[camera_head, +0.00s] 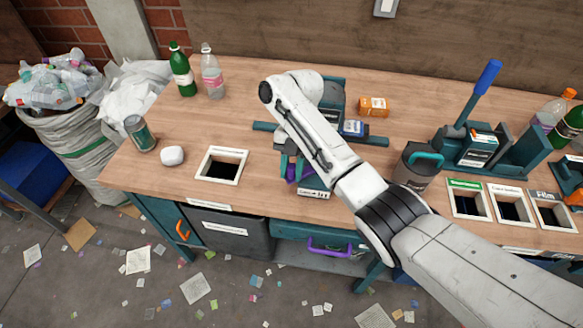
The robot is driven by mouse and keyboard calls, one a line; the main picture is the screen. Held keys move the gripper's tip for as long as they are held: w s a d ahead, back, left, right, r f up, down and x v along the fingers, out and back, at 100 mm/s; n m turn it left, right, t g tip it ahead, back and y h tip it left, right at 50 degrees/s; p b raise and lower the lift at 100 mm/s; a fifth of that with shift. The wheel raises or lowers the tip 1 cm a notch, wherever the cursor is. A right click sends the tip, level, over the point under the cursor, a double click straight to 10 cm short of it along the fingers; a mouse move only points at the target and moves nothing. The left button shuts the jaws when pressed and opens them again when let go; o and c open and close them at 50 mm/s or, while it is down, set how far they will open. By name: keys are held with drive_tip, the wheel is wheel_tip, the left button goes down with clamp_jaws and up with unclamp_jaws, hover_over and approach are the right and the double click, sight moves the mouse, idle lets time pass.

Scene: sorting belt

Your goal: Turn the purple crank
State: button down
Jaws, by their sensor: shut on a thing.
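The purple crank (304,174) shows as a small purple part at the front of a teal machine (333,92) in the middle of the bench. My white arm reaches over the machine from the lower right and hides much of it. My gripper (290,166) points down at the crank and is shut on it. The fingertips are small and partly covered, so the crank's exact angle is hard to tell. A small labelled box (314,193) is just below the crank at the bench's front edge.
A square framed opening (221,150) and a white lump (172,155) lie left of the crank. A dark canister (417,168) stands right of my arm. A blue-handled lever press (478,100) is at the right. A drawer with a purple handle (330,247) is below.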

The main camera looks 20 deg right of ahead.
drive_tip(key=c, duration=0.8)
unclamp_jaws()
drive_tip(key=shift+c, duration=0.2)
drive_tip(key=shift+r, duration=0.1)
drive_tip(key=p+v, duration=0.4)
drive_tip(key=v, duration=0.6)
drive_tip(key=shift+r, duration=0.25)
drive_tip(key=shift+d, duration=0.1)
